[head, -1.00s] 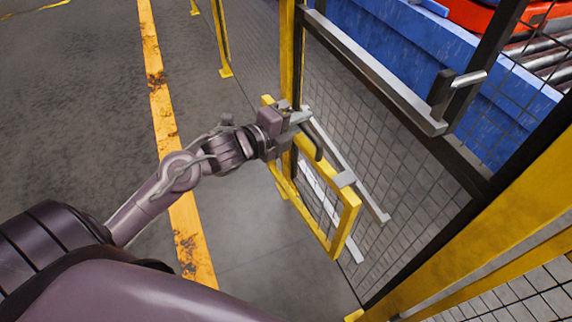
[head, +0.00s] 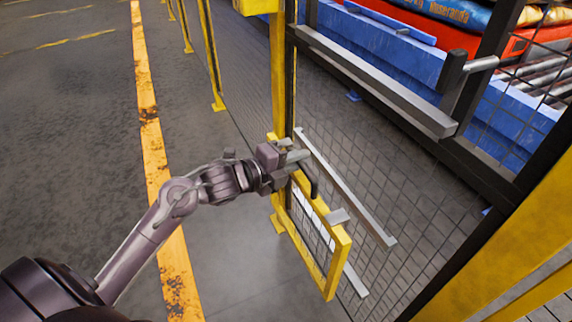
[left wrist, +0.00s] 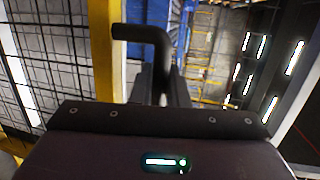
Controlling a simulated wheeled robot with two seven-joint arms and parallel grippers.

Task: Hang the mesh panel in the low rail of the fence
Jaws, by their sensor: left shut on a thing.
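The mesh panel has a yellow frame (head: 338,262) with grey tabs (head: 338,216) on its upper edge and a black bent handle. My left gripper (head: 292,165) is shut at its upper edge, on the handle. In the left wrist view the handle (left wrist: 148,38) runs between the fingers (left wrist: 162,85), beside a yellow frame bar. The panel hangs upright in front of the fence's dark mesh. The low rail (head: 345,185) is a grey bar just behind and above the panel. Whether the tabs touch the rail I cannot tell. My right gripper is not in view.
A higher grey rail (head: 385,85) crosses the fence above. A yellow post (head: 277,70) stands at the left end of the low rail, and a broad yellow beam (head: 500,235) is at the right. Grey floor left of the fence is free, with a worn yellow line (head: 150,130).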

